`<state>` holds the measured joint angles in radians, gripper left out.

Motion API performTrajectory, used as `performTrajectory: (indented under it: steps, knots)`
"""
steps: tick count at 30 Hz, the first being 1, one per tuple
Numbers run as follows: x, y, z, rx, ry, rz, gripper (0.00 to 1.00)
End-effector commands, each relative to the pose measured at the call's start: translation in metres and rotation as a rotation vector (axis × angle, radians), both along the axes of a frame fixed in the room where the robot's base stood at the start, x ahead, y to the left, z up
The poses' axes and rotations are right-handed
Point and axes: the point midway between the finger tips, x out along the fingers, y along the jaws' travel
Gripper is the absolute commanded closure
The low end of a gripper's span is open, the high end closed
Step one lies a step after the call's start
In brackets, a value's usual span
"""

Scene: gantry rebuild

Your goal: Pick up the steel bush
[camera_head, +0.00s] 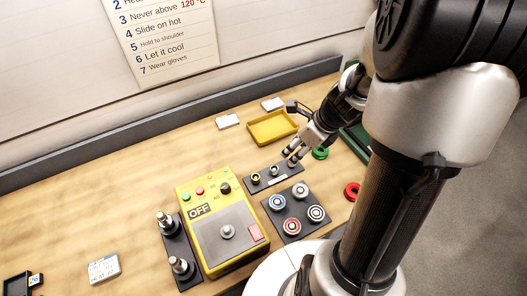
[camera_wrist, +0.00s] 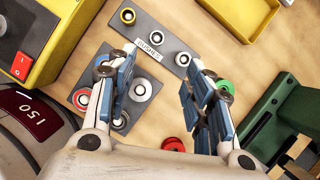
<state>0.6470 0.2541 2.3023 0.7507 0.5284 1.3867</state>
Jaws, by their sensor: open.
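The dark bush plate (camera_wrist: 157,33), labelled BUSHES, lies on the bench; it also shows in the head view (camera_head: 262,186). In the wrist view a brass-toned bush (camera_wrist: 127,16) sits near its far left end and a paler bush (camera_wrist: 183,59) nearer its right end. In the head view a brass-toned bush (camera_head: 256,177) and a greyer one (camera_head: 273,170) stand on the plate. I cannot tell for sure which is steel. My gripper (camera_wrist: 150,66) is open and empty, its fingers apart over the plate; it hides the plate's right end in the head view (camera_head: 293,156).
A plate with several round bearings (camera_head: 301,228) lies close by. A yellow control box (camera_head: 219,247) marked OFF stands left of it. A yellow tray (camera_head: 273,126) lies behind, with green (camera_head: 320,153) and red (camera_head: 353,191) rings at right. The bench's left middle is clear.

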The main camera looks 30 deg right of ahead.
Motion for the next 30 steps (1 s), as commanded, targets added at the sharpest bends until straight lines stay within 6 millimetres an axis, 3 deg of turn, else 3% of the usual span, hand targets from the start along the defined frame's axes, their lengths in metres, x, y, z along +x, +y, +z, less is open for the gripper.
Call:
performTrajectory:
  steps: [3,12,23,30]
  knots:
    - [0.008,0.006,-0.03,0.001,0.004,0.007,0.53]
    - [0.029,0.017,-0.087,0.0,0.002,0.008,0.53]
    - [0.039,0.023,-0.108,-0.001,0.0,0.01,0.53]
    - [0.05,0.033,-0.142,0.0,0.002,0.009,0.53]
